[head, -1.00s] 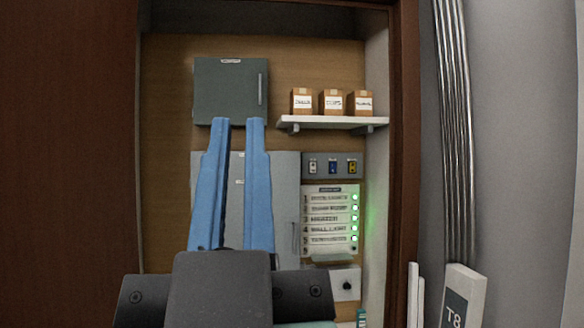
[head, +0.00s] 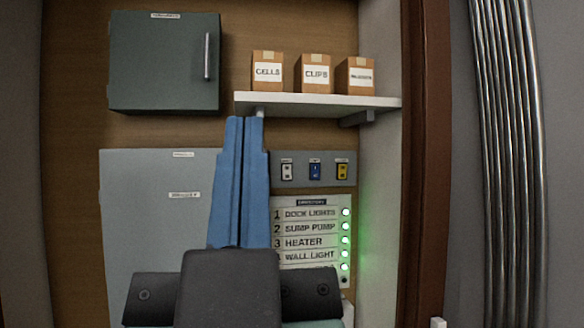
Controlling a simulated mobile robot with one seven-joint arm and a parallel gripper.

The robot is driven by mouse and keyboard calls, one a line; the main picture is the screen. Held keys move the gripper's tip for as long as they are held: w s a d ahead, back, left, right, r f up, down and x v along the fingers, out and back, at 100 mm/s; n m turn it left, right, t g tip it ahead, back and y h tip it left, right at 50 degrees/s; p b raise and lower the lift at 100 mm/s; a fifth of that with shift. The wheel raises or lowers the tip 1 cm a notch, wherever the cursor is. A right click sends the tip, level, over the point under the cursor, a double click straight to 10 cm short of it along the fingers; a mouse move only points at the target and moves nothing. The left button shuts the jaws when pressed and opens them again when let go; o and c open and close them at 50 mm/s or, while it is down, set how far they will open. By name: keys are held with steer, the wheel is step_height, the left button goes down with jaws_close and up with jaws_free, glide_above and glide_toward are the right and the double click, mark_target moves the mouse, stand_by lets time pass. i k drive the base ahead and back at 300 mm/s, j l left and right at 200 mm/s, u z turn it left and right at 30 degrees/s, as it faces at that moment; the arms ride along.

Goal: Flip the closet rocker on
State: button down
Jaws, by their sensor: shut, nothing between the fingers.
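A grey strip (head: 329,182) on the closet's back wall carries three rockers: white (head: 287,171), blue (head: 315,171) and yellow (head: 342,171). Their small markings are unreadable, so I cannot tell which is the closet rocker or how each is set. My gripper (head: 245,120) has blue fingers, shut together and empty. In the head view its tips appear up and left of the rockers, overlapping the shelf's left end. The fingers cover the strip's left end and part of the panel below.
A white shelf (head: 320,101) with three labelled boxes (head: 313,74) juts out above the rockers. A dark green cabinet (head: 165,62) and a grey cabinet (head: 150,240) are at left. A directory panel (head: 310,228) with green lights is below. The brown door frame (head: 425,160) bounds the right.

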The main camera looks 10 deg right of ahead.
mark_target(342, 168)
steer(key=i+z, duration=0.2)
steer(key=i, duration=1.5)
steer(key=l, duration=0.1)
